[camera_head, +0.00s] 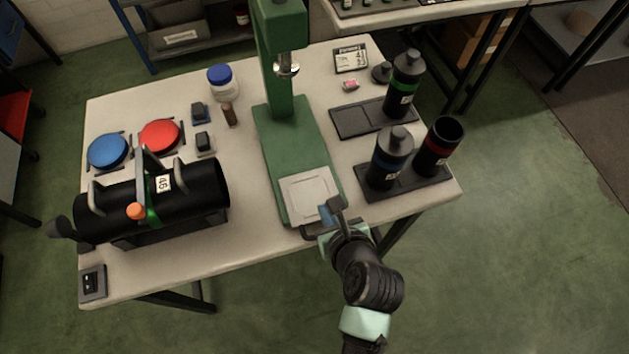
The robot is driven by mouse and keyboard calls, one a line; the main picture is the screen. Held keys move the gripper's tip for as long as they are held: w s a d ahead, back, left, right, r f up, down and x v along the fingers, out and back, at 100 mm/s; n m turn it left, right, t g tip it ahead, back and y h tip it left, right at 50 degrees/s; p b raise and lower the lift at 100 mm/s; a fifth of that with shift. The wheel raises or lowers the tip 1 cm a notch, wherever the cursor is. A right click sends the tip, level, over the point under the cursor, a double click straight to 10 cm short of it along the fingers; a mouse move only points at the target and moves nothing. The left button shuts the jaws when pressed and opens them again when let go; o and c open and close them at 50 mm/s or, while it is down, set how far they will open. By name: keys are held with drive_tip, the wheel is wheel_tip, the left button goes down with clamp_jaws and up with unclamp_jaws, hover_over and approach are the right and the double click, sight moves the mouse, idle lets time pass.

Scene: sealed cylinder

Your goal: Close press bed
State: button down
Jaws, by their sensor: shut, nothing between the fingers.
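A green press (287,145) stands in the middle of the table, with its column at the back and its base toward the front edge. The pale square press bed (309,193) lies at the front end of the base, clear of the space under the ram (286,68). A dark handle bar shows at the bed's front edge, partly hidden by my gripper. My gripper (329,211) is shut and empty at the front right corner of the bed, close to the handle. I cannot tell whether it touches the handle.
A black cylinder (190,192) lies in a cradle at the left. Red (159,135) and blue (108,151) discs sit behind it. Black bottles (389,160) and an open black cup (438,147) stand on trays at the right. A blue-lidded jar (222,83) stands left of the column.

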sight(310, 179)
drive_tip(key=x, duration=0.5)
drive_tip(key=shift+w+f+b, duration=0.15)
drive_tip(key=shift+w+b, duration=0.05)
drive_tip(key=shift+b, duration=0.1)
drive_tip(key=w, duration=0.1)
drive_tip(key=w+a, duration=0.1)
drive_tip(key=w, duration=0.1)
drive_tip(key=shift+w+a, duration=0.15)
drive_tip(key=shift+w, duration=0.25)
